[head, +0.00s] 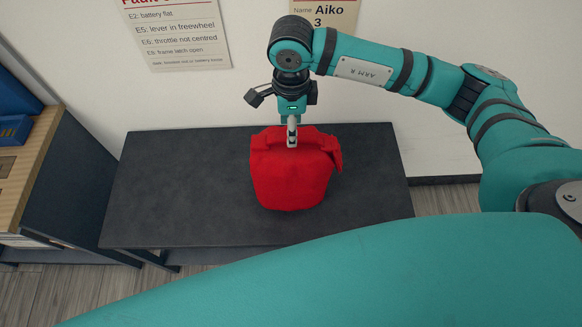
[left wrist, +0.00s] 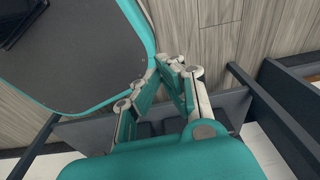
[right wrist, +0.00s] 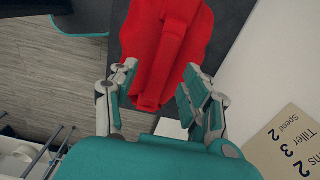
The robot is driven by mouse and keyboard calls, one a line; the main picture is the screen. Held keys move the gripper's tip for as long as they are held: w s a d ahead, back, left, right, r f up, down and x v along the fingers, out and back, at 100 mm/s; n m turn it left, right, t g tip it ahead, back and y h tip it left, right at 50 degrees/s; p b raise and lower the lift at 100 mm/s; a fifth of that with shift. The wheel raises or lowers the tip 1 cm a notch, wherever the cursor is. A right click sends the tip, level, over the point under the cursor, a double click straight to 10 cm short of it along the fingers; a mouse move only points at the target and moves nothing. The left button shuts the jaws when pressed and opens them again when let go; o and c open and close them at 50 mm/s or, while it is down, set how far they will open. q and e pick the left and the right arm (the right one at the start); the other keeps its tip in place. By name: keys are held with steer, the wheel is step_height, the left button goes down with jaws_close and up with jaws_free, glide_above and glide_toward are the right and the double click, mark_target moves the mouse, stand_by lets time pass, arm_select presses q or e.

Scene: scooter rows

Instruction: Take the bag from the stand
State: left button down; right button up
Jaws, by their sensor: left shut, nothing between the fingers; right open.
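The red bag (head: 290,180) stands upright on the dark stand (head: 180,190), with a rolled top and a strap at its right side. My right gripper (head: 292,143) points down at the bag's top from above. In the right wrist view the right gripper (right wrist: 160,78) is open. The bag (right wrist: 165,45) shows beyond and between its fingers, with its folded top strip between them; I cannot tell whether they touch it. My left gripper (left wrist: 172,68) shows only in the left wrist view. It is shut and empty, away from the bag.
A wooden-topped cabinet (head: 38,160) with blue boxes (head: 14,130) stands left of the stand. A white wall with notices (head: 180,40) rises behind it. The stand's top is clear on both sides of the bag. A dark frame (left wrist: 270,110) is near my left gripper.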

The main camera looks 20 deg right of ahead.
mark_target(291, 168)
steer(key=shift+w+f+p, duration=0.2)
steer(key=shift+f+p, duration=0.15)
steer(key=shift+f, duration=1.35)
arm_select(q)
steer(key=shift+s+a+r, duration=0.1)
steer(key=shift+s+r, duration=0.25)
steer(key=shift+s, duration=0.25)
steer(key=shift+s+r, duration=0.3)
steer(key=shift+s, duration=0.3)
steer(key=shift+w+f, duration=0.2)
steer(key=shift+w, duration=0.2)
arm_select(e)
steer(key=shift+f, duration=0.1)
arm_select(q)
steer(key=shift+f+b, duration=0.3)
steer(key=shift+b, duration=0.2)
arm_select(e)
steer(key=shift+f, duration=0.15)
jaws_close()
